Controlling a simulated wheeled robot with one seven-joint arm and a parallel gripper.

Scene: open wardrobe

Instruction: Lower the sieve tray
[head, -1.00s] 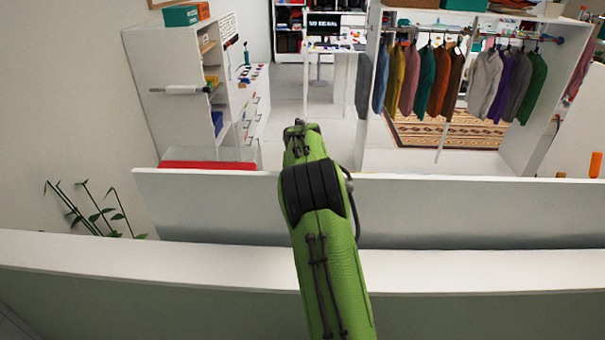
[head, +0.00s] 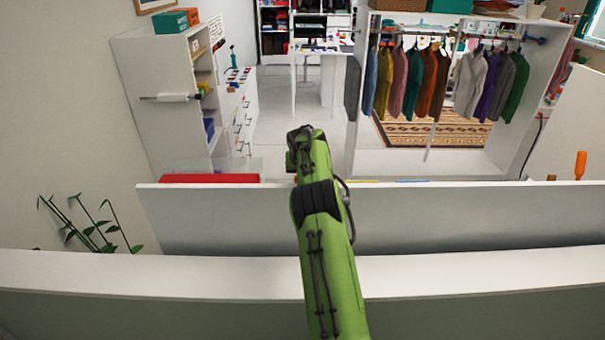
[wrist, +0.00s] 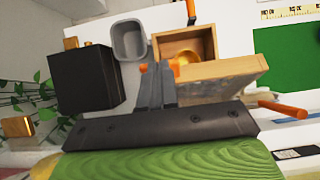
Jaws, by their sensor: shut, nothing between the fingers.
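My gripper (wrist: 154,68) shows in the wrist view with its two dark fingers close together, shut and empty. Its tips appear against the left edge of an open wooden box (wrist: 186,47) with a round golden thing (wrist: 184,64) inside; I cannot tell if they touch. I cannot make out a sieve tray for certain in either view. In the head view my green arm reaches away over the white panels and the gripper is hidden.
The wrist view shows a grey bin (wrist: 129,42), a black box (wrist: 82,79), a green mat (wrist: 288,55) and an orange-handled tool (wrist: 283,108). In the head view, a low white panel (head: 400,215) crosses ahead, a plant (head: 90,228) stands left, and clothes hang (head: 435,80) behind.

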